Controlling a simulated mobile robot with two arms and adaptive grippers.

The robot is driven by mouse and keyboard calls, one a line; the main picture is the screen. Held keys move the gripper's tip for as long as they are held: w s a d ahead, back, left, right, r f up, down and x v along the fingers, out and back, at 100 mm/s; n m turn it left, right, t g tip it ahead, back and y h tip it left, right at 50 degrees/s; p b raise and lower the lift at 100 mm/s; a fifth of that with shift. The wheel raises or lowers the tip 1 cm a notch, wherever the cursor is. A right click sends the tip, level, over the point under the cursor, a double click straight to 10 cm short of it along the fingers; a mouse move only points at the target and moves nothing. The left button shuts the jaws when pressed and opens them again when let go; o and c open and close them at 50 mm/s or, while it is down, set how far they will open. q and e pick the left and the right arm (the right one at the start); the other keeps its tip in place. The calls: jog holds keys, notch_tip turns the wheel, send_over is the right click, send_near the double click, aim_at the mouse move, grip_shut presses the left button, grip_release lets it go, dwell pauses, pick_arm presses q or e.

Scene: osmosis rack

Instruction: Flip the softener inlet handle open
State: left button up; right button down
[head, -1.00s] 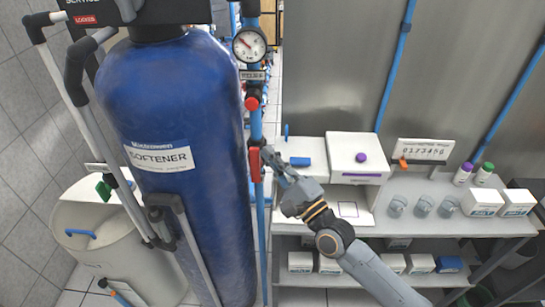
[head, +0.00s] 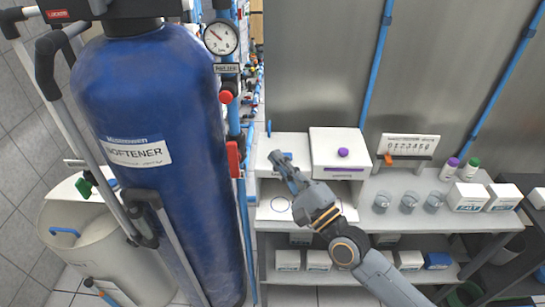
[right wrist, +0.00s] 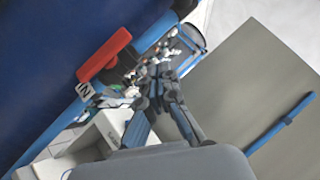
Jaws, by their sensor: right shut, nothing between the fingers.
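The red lever handle (head: 233,159) sits on the vertical blue pipe (head: 246,215) beside the blue softener tank (head: 150,110). It stands upright, in line with the pipe. It also shows in the right wrist view (right wrist: 104,55), parallel to the pipe, near a white tag (right wrist: 85,91) that seems to read "IN". My right gripper (head: 279,159) is to the right of the handle with a clear gap, fingers together and empty. Its fingers also show in the right wrist view (right wrist: 160,92). My left gripper is not in view.
A pressure gauge (head: 220,37) and a round red knob (head: 226,97) are higher on the pipe. A white box (head: 338,150) with a purple knob stands on the grey shelf (head: 380,240) behind my right gripper. A pale barrel (head: 85,240) stands left of the tank.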

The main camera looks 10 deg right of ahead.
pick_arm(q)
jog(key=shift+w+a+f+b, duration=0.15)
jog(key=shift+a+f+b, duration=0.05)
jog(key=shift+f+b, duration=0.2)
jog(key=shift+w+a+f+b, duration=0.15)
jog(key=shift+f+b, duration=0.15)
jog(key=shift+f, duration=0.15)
pick_arm(e)
jog(key=s+d, duration=0.1)
jog(key=s, duration=0.2)
jog(key=s+d, duration=0.1)
jog(key=s, duration=0.1)
jog(key=shift+d, duration=0.35)
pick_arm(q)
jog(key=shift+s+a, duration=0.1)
pick_arm(e)
jog(key=shift+d, duration=0.1)
